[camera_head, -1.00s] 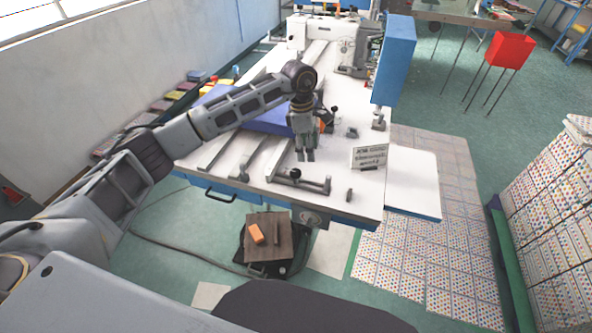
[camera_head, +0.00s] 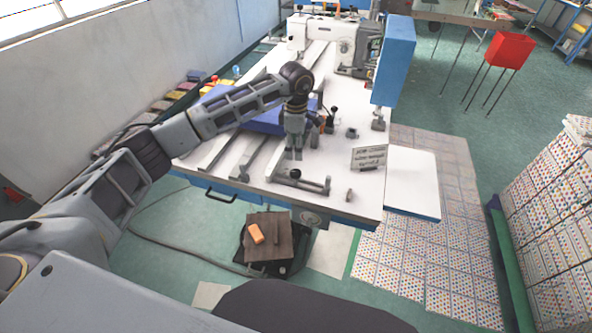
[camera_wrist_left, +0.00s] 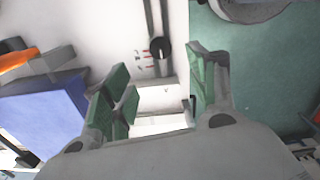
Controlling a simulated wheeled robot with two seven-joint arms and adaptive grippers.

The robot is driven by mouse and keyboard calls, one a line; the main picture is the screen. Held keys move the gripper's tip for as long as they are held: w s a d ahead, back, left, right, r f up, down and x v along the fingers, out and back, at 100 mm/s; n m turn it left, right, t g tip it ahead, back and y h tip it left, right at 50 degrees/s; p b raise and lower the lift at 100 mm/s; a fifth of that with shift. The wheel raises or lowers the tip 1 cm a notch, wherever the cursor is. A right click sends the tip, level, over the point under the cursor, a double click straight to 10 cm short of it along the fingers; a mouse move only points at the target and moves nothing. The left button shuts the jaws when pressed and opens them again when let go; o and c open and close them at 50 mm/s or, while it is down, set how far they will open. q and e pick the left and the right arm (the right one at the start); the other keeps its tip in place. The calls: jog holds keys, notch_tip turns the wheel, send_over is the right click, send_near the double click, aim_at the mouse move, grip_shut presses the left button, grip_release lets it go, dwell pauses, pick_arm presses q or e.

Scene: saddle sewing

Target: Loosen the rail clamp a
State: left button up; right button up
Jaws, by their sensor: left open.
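My left gripper (camera_head: 293,155) hangs fingers down over the front part of the white table. It is open, with two green-padded fingers spread apart in the left wrist view (camera_wrist_left: 162,85) and nothing between them. Just below the fingertips, a grey bar fitting with a round black knob (camera_head: 295,174) lies near the front edge and looks like a clamp. A black knob on a dark bar (camera_wrist_left: 160,48) shows beyond the finger gap in the left wrist view, apart from the fingers. I cannot read a label naming the clamp. My right gripper is out of view.
A blue block (camera_head: 262,122) lies behind my left arm, beside long grey rails (camera_head: 222,150). A small sign (camera_head: 369,158) stands right of the gripper. A tall blue box (camera_head: 393,60) stands at the table's right. The white side panel (camera_head: 412,180) is clear.

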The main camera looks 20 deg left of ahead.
aim_at(296, 172)
pick_arm(q)
notch_tip(296, 172, down, 10)
jog(key=shift+r+p, duration=0.1)
jog(key=shift+p, duration=0.85)
jog(key=shift+f, duration=0.9)
jog(key=c, duration=1.1)
jog(key=shift+o, duration=0.2)
